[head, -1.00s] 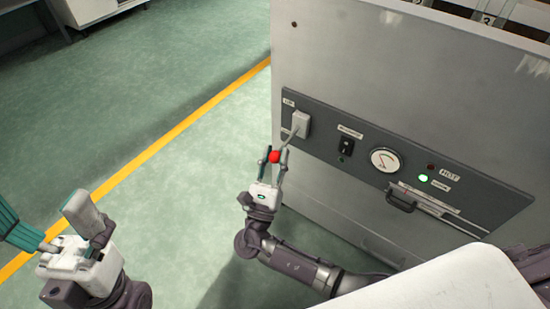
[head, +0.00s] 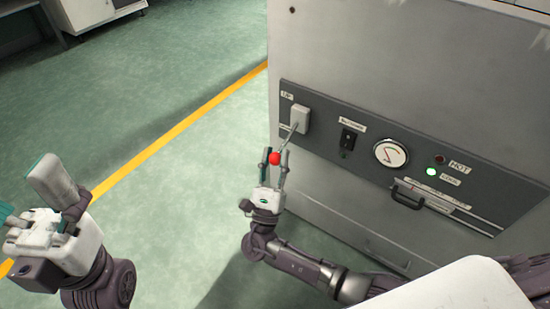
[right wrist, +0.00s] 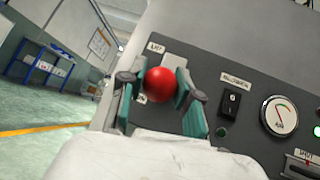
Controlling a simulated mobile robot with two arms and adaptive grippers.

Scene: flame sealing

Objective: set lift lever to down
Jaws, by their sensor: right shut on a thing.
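The lift lever has a pale housing (head: 299,118) at the left end of the dark control panel. Its thin rod slopes down and outward to a red ball knob (head: 274,158). My right gripper (head: 273,157) is shut on the knob, one finger on each side. In the right wrist view the knob (right wrist: 159,84) sits between the teal finger pads and hides most of the rod and housing. My left gripper (head: 35,198) is at the left edge, away from the panel, with its fingers spread and nothing seen between them.
Right of the lever, the panel carries a black rocker switch (head: 347,139), a round gauge (head: 390,154), a lit green lamp (head: 431,171) and a black handle (head: 407,195). A yellow floor line (head: 180,128) runs left of the cabinet. The floor there is clear.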

